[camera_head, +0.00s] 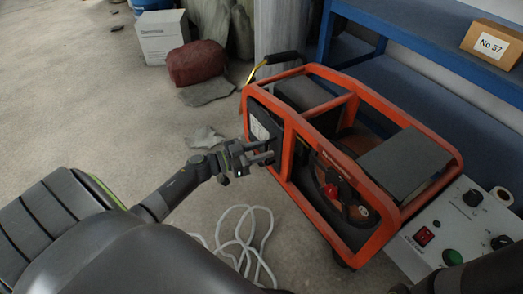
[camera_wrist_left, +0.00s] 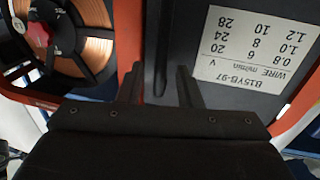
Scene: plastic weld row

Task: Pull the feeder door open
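The feeder door (camera_head: 262,128) is a dark panel with a white label on the left side of the orange-framed welding unit. In the left wrist view the door (camera_wrist_left: 225,95) fills the upper right, with its wire-speed label upside down. A narrow dark upright part, perhaps the door's edge or handle (camera_wrist_left: 160,45), lies between my left fingertips. My left gripper (camera_head: 271,153) is at the door's front side; its fingers (camera_wrist_left: 158,78) stand apart. I cannot tell whether they touch the door. My right gripper is out of view.
An orange tube frame (camera_head: 372,95) surrounds the unit, with a wire spool (camera_wrist_left: 98,38) inside. A grey control box (camera_head: 450,232) stands at the right. A pale cable (camera_head: 245,238) lies on the floor. Blue shelving (camera_head: 400,40) stands behind. The floor at left is mostly clear.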

